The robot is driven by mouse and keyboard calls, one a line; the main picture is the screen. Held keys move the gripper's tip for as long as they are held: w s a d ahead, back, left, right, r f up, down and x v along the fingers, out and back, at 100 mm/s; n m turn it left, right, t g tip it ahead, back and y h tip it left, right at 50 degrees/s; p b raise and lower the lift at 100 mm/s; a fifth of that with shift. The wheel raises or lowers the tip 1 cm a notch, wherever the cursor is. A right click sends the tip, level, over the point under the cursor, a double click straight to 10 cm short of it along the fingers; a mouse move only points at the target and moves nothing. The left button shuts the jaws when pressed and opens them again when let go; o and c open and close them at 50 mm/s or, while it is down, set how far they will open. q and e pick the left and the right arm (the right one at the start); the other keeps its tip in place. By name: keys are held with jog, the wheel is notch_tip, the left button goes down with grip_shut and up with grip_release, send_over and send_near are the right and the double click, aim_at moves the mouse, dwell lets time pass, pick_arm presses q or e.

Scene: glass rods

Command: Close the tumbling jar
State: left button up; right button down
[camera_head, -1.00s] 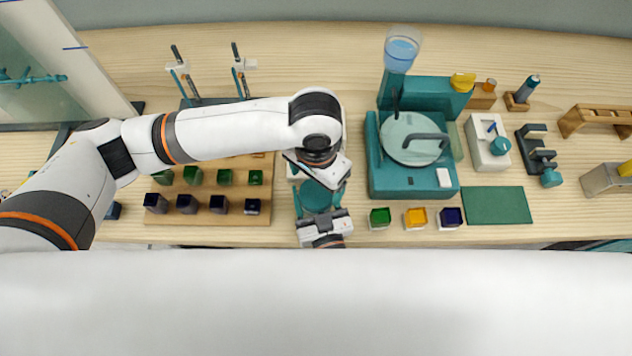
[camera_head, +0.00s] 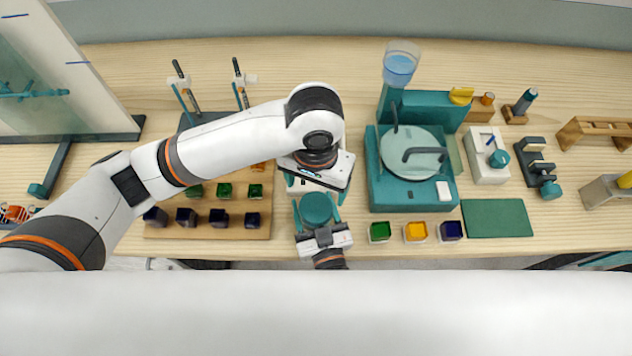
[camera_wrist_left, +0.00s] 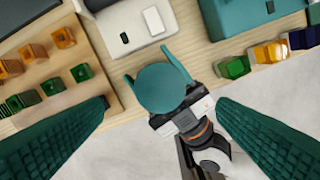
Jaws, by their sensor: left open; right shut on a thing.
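A round teal top (camera_head: 316,207), seen from above, is the visible part of the jar at the table's front edge. It also shows in the left wrist view (camera_wrist_left: 162,87). My right gripper (camera_head: 318,212) is shut on the jar from the front, one teal finger on each side. The jar's body is hidden under the round top, so I cannot tell how it is closed. My left gripper (camera_head: 317,182) is open and empty, above and slightly behind the jar. In the left wrist view its wide-apart fingers (camera_wrist_left: 163,101) frame the jar without touching it.
A white device (camera_wrist_left: 130,22) stands behind the jar, partly hidden by my left gripper in the head view. A wooden block rack (camera_head: 235,232) is on the left. A teal machine (camera_head: 410,195) and several coloured pots (camera_head: 415,231) are on the right.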

aim_at(316, 206)
pick_arm(q)
jog(key=shift+f, duration=4)
jog(key=shift+c, duration=0.2)
jog(key=c, duration=1)
jog(key=m, duration=0.3)
jog(key=shift+m, duration=0.3)
jog(key=o, duration=1.1)
